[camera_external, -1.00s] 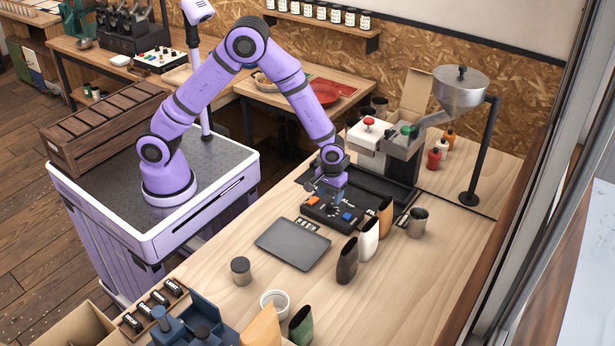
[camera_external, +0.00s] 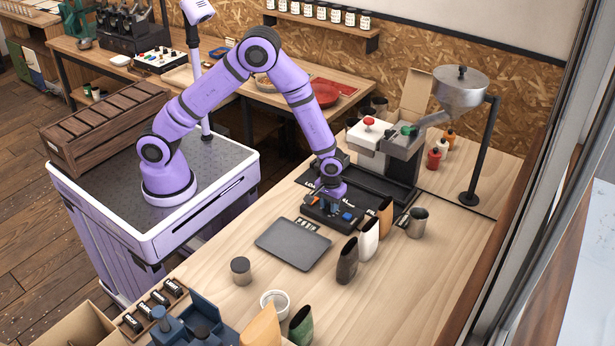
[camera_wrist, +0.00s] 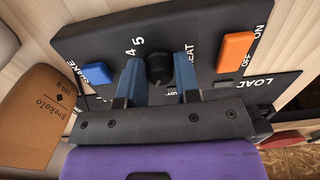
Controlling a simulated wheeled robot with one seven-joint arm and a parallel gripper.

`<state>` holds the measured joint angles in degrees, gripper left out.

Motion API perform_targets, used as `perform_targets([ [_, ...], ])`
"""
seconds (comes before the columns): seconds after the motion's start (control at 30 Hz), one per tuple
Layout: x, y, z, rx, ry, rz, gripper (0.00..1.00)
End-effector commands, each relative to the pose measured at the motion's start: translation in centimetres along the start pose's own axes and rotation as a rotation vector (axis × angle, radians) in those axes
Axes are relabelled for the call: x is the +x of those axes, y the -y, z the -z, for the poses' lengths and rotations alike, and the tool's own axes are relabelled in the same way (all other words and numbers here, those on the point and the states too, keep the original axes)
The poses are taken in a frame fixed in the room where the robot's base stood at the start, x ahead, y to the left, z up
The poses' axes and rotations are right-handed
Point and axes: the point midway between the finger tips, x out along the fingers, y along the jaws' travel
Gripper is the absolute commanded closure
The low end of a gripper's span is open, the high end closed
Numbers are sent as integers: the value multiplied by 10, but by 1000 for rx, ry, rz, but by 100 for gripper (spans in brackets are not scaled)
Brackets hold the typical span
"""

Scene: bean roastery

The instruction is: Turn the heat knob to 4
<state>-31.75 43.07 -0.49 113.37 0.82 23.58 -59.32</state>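The black heat knob (camera_wrist: 159,69) sits on the dark control panel (camera_wrist: 100,38), with the digits 4 and 5 printed near it and a partly covered HEAT label to its right in the wrist view. My gripper (camera_wrist: 158,60) has its two blue fingers on either side of the knob, with small gaps visible, so it looks open around it. In the external view my gripper (camera_external: 332,206) is low over the panel (camera_external: 322,217) and hides the knob.
The panel also has a blue SHAKE button (camera_wrist: 97,74) and an orange ON/OFF switch (camera_wrist: 236,52). A brown pouch (camera_wrist: 35,112), a dark tray (camera_external: 292,244), other pouches (camera_external: 368,239) and a metal cup (camera_external: 417,223) stand nearby. The roaster (camera_external: 391,152) is behind.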

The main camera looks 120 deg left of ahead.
Motion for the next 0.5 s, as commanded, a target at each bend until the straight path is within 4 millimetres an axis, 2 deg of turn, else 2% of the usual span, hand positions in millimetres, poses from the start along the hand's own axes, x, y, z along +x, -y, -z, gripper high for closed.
perform_targets([
  [0.27, 0, 0, 0, 38, 0, -1, 93],
  [0.5, 0, 0, 0, 176, -1, -1, 93],
])
